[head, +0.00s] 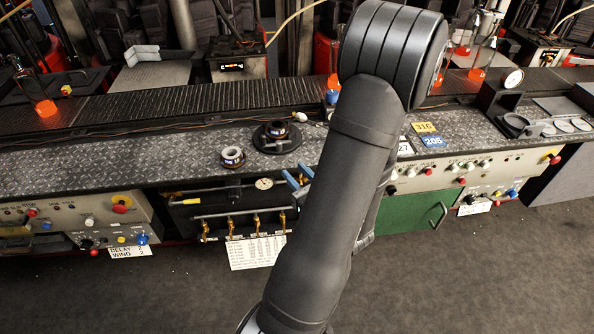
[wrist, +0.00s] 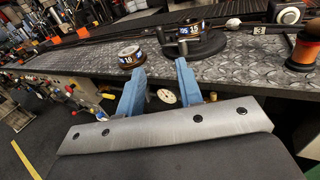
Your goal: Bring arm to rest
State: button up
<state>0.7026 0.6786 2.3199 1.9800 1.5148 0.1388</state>
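My gripper (wrist: 160,69) shows two blue fingers standing apart in the wrist view, with nothing between them. In the head view my arm covers much of the centre, and the blue fingers (head: 299,183) show just left of it, by the bench's front edge. A small dark ring with a pale rim (head: 232,157) sits on the metal bench; it also shows in the wrist view (wrist: 130,57), beyond the left fingertip. A second ring (head: 277,130) sits on a round black base (head: 277,145), seen also in the wrist view (wrist: 205,47). The gripper touches neither ring.
The patterned metal bench (head: 110,160) runs across the scene. Its front carries control panels (head: 85,215), brass valves (head: 230,228) and a green panel (head: 415,213). An orange and black spool-like part (wrist: 305,52) stands at the wrist view's right. The floor in front (head: 480,270) is clear.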

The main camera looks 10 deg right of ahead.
aim_at(265, 140)
jog(key=x, duration=1.7)
jog(key=shift+w+a, duration=0.15)
jog(key=shift+w, duration=0.05)
jog(key=shift+s, duration=0.15)
jog(key=shift+n+g+y, duration=0.5)
jog(key=shift+y, duration=0.4)
jog(key=shift+s+d, duration=0.25)
jog(key=shift+s, duration=0.1)
jog(key=v, duration=1.6)
jog(key=shift+s+d, duration=0.2)
jog(key=shift+d, duration=0.05)
dwell(1.0)
